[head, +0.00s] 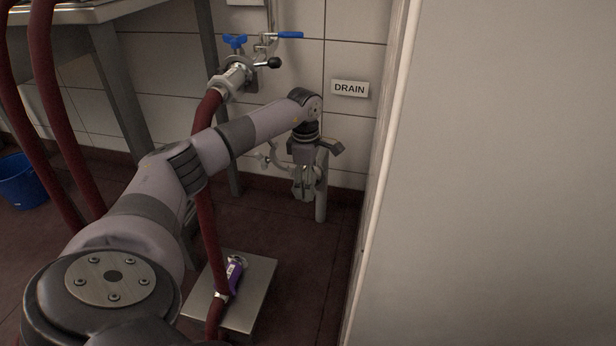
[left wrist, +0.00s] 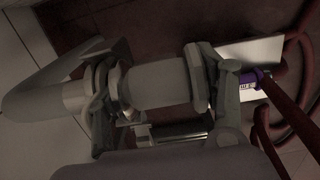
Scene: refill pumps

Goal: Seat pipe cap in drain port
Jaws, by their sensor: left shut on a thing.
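My left gripper (head: 305,180) is low by the tiled wall, under the DRAIN sign (head: 350,89). A grey upright pipe (head: 321,190) stands right beside it, and I take it for the drain port. In the left wrist view, the fingers of my left gripper (left wrist: 163,102) are on either side of a grey round-bodied piece (left wrist: 160,84), which looks like the pipe cap. A pale pipe end (left wrist: 40,92) lies close to the left finger. The finger hides the joint, so I cannot tell whether cap and pipe touch. My right gripper is not in view.
A red hose (head: 207,215) hangs from the blue-handled valve (head: 236,72) to a metal plate (head: 262,300) with a purple-labelled fitting (head: 235,270). A beige wall (head: 490,170) closes off the right side. A blue bucket (head: 22,181) stands far left.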

